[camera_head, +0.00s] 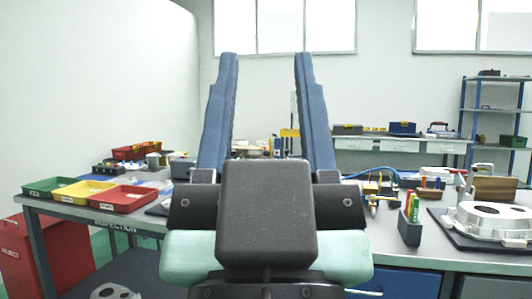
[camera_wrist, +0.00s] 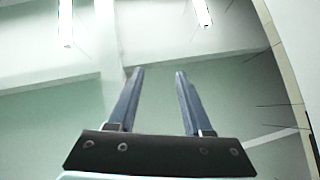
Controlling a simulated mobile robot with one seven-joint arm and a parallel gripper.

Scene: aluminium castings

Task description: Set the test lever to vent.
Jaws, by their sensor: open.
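My gripper (camera_head: 266,62) is raised in front of the head camera, its two long blue fingers pointing up and spread wide apart with nothing between them. In the wrist view my gripper (camera_wrist: 158,75) is also open and empty, against a pale wall and ceiling. I cannot make out the test lever or its vent mark. A blue hose (camera_head: 372,172) and small brass-coloured fittings (camera_head: 372,199) lie on the bench just right of my gripper. My gripper and wrist hide the middle of the bench.
The inspection bench (camera_head: 110,216) spans the view. Green (camera_head: 50,188), yellow (camera_head: 83,191) and red (camera_head: 123,198) trays stand at its left. A casting (camera_head: 490,222) on a dark mat and a marker holder (camera_head: 410,228) stand at the right. A red bin (camera_head: 22,262) is at the floor left.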

